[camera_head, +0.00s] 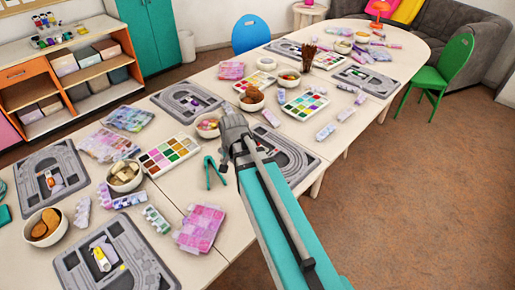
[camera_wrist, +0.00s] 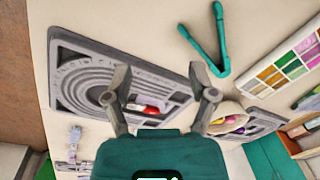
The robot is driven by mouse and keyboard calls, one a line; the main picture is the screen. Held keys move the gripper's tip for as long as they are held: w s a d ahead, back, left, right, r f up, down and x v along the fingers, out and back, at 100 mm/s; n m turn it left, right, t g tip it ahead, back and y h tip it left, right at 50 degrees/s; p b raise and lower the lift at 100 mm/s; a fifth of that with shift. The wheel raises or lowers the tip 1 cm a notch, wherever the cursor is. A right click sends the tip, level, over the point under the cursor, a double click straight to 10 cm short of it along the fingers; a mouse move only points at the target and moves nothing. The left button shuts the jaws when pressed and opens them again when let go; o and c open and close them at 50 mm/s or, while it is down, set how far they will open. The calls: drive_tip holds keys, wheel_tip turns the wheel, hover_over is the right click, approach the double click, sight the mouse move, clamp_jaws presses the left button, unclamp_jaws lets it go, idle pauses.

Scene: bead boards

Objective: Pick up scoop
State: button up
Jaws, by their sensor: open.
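My gripper (camera_wrist: 159,80) is open and empty in the wrist view, its two fingers spread above a grey bead board (camera_wrist: 72,85). The piece cannot be made out there.
Teal tweezers (camera_head: 214,171) lie left of my gripper. Other boards and bowls crowd the long table (camera_head: 180,193). Open floor (camera_head: 420,190) lies to the right.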

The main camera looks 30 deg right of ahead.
drive_tip(key=w+d+m+t+b, duration=0.1)
drive_tip(key=w+d+m, duration=0.6)
drive_tip(key=d+m, duration=0.3)
drive_tip(key=w+d+m+t, duration=0.2)
drive_tip(key=w+d+m, duration=0.6)
drive_tip(key=d+m, duration=0.3)
drive_tip(key=m, duration=0.4)
drive_tip(key=shift+w+f+t+y+b, duration=0.25)
drive_tip(key=shift+t+y+b, duration=0.05)
drive_tip(key=shift+y+b, duration=0.1)
drive_tip(key=shift+f, duration=0.1)
drive_tip(key=b, duration=0.8)
hover_over(259, 144)
wheel_tip(259, 144, down, 8)
drive_tip(key=shift+d+r, duration=0.1)
drive_tip(key=f+b, duration=0.3)
drive_tip(key=shift+w+a+f, duration=0.1)
drive_tip(key=shift+w+a, duration=0.15)
drive_tip(key=shift+a, duration=0.1)
drive_tip(key=shift+b+x, duration=0.95)
drive_tip(key=shift+x, duration=0.05)
drive_tip(key=c, duration=1)
